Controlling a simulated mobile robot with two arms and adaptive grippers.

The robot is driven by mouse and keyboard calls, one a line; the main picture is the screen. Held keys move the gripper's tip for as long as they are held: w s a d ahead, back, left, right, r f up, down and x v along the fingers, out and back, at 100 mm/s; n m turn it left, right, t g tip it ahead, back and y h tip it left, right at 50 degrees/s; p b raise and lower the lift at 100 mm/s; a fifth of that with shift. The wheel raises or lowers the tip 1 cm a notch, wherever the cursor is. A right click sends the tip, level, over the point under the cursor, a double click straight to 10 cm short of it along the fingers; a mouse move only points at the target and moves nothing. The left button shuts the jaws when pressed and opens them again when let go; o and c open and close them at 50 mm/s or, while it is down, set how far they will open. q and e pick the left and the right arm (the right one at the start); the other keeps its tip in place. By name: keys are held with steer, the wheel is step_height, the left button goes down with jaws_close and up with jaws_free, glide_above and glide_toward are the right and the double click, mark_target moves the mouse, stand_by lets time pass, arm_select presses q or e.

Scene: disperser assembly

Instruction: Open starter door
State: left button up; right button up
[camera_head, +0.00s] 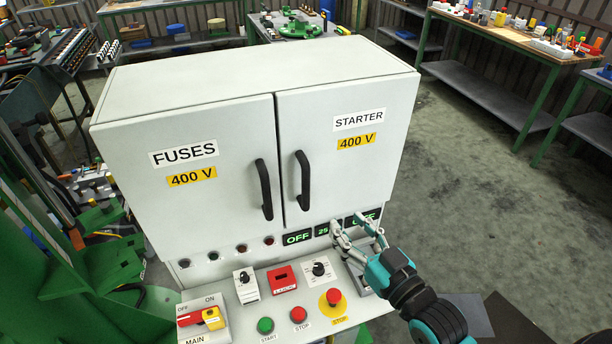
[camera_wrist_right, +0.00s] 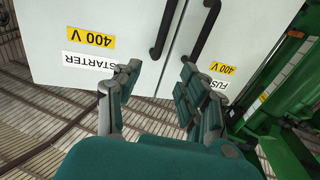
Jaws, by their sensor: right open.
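The white cabinet's starter door (camera_head: 345,170) is the right-hand door, labelled STARTER 400 V, and it is closed. Its black vertical handle (camera_head: 303,181) is near the door's left edge. In the right wrist view the starter door (camera_wrist_right: 98,18) and its handle (camera_wrist_right: 166,30) appear upside down beyond the fingers. My right gripper (camera_head: 352,226) is open and empty, below and to the right of the handle and apart from it, in front of the cabinet's lower right part. Its two spread fingers also show in the right wrist view (camera_wrist_right: 158,73). My left gripper is not in view.
The closed fuses door (camera_head: 190,200) with its own handle (camera_head: 263,190) is on the left. A control panel (camera_head: 240,310) with switches and buttons juts out below the doors. Green framework (camera_head: 85,275) stands at left. Open floor (camera_head: 480,190) lies right of the cabinet.

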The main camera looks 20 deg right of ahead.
mark_target(308, 181)
steer(key=p+x, duration=0.4)
steer(key=x, duration=1.2)
steer(key=shift+w+a+f, duration=0.15)
steer(key=shift+w, duration=0.2)
jaws_close()
